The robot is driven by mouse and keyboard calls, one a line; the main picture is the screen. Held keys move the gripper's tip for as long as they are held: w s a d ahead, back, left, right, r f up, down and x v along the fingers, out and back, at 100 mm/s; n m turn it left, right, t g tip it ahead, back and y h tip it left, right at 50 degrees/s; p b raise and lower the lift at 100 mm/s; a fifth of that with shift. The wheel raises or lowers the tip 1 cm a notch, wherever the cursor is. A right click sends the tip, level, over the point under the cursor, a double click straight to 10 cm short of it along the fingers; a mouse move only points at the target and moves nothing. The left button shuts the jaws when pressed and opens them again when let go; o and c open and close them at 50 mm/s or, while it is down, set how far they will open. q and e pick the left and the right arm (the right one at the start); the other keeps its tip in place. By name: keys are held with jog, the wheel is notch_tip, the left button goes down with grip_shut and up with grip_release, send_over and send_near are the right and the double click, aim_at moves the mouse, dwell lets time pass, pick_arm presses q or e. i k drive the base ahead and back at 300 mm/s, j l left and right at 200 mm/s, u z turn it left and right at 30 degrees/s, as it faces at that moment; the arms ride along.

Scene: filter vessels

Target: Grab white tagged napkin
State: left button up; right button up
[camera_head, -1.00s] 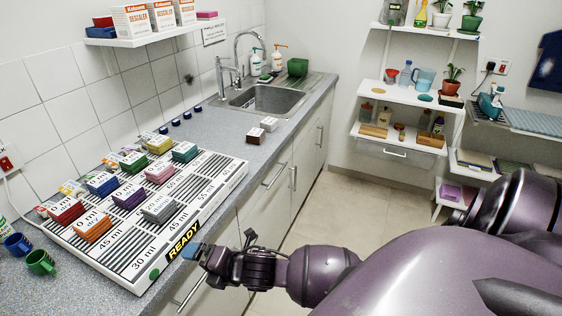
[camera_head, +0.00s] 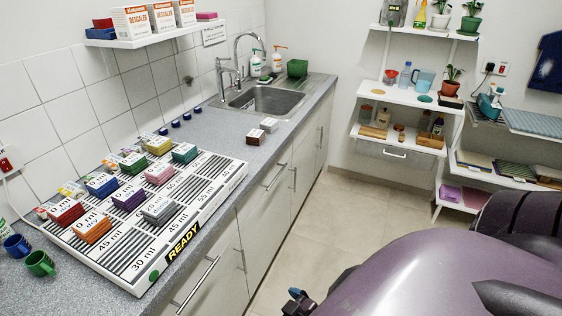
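Several coloured folded stacks with white tags, which may be the napkins, sit on a white marked board (camera_head: 215,196) on the left counter. They include a grey stack (camera_head: 158,209), an orange one (camera_head: 92,229), a red one (camera_head: 66,212), a purple one (camera_head: 128,197), a pink one (camera_head: 159,173) and a teal one (camera_head: 184,153). A small white-topped block (camera_head: 269,124) lies nearer the sink. I cannot tell which is the white tagged napkin. A blue-tipped bit of my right gripper (camera_head: 297,295) shows at the bottom edge, apart from the counter; its opening is hidden. My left gripper is out of view.
A brown block (camera_head: 256,137) lies beside the white-topped one. Blue (camera_head: 17,246) and green (camera_head: 41,263) cups stand at the board's near left. The sink (camera_head: 264,101) is further back. Wall shelves (camera_head: 409,95) stand at right. The floor between is clear.

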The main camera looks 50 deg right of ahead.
aim_at(269, 125)
jog(key=k+z, duration=0.1)
jog(key=z, duration=0.35)
jog(key=k+z, duration=0.1)
jog(key=z, duration=0.8)
jog(key=i+u, duration=0.1)
jog(key=u, duration=0.25)
jog(key=l+u, duration=0.15)
jog(key=u, duration=0.25)
jog(key=i+l+u, duration=0.1)
jog(key=u, duration=0.25)
jog(key=i+l+u, duration=0.25)
jog(key=l, duration=0.15)
jog(key=l+u, duration=0.25)
jog(key=l, duration=0.15)
jog(key=i+l, duration=0.1)
jog(key=l, duration=0.35)
jog(key=i+l+u, duration=0.15)
jog(key=l, duration=0.25)
jog(key=i+l, duration=0.1)
jog(key=l, duration=0.35)
jog(key=i+l+u, duration=0.1)
jog(key=l, duration=0.3)
